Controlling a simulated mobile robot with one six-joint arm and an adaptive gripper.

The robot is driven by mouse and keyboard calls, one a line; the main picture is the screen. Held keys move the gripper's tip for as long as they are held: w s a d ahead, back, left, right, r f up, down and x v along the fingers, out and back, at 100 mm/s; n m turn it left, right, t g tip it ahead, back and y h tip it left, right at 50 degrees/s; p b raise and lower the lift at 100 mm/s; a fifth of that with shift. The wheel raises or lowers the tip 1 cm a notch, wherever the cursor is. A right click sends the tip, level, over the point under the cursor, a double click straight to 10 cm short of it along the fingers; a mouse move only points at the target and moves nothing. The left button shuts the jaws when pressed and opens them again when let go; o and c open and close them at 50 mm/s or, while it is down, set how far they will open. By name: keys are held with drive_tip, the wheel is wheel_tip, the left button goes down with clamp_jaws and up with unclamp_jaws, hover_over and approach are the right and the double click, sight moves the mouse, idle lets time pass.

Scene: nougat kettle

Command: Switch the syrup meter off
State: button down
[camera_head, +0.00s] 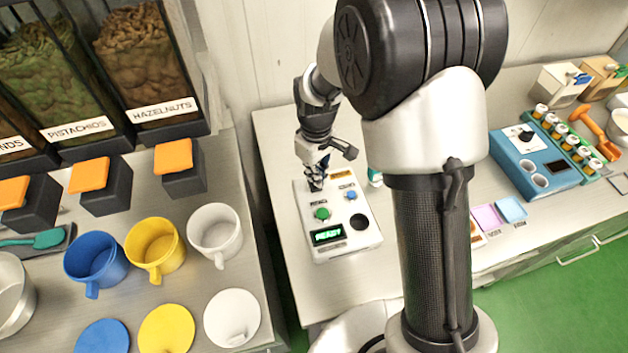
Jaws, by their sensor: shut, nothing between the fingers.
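A white box-shaped device (365,238) stands on the counter in the middle, and I take it to be the syrup meter. Its small display (328,235) is lit with green letters that seem to read READY. A green knob or button (322,213), a blue button (351,195) and a dark round opening (359,221) are on its top. Its small labels are too small to read. My gripper (315,186) is shut and empty, pointing down over the device's back left part, behind the green button. I cannot tell whether it touches the device; the gripper hides what lies under it.
Left are dispensers labelled PISTACHIOS (78,129) and HAZELNUTS (163,112), with blue (95,262), yellow (155,249) and white (215,233) mugs. Right is a blue device (515,165) with a dial, beside a rack of small jars (560,135). My arm hides part of the middle counter.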

drive_tip(key=shift+f+b, duration=0.75)
drive_tip(key=shift+f, duration=0.35)
idle(0.6)
drive_tip(key=shift+r+p, duration=2.65)
drive_tip(key=shift+r, duration=0.85)
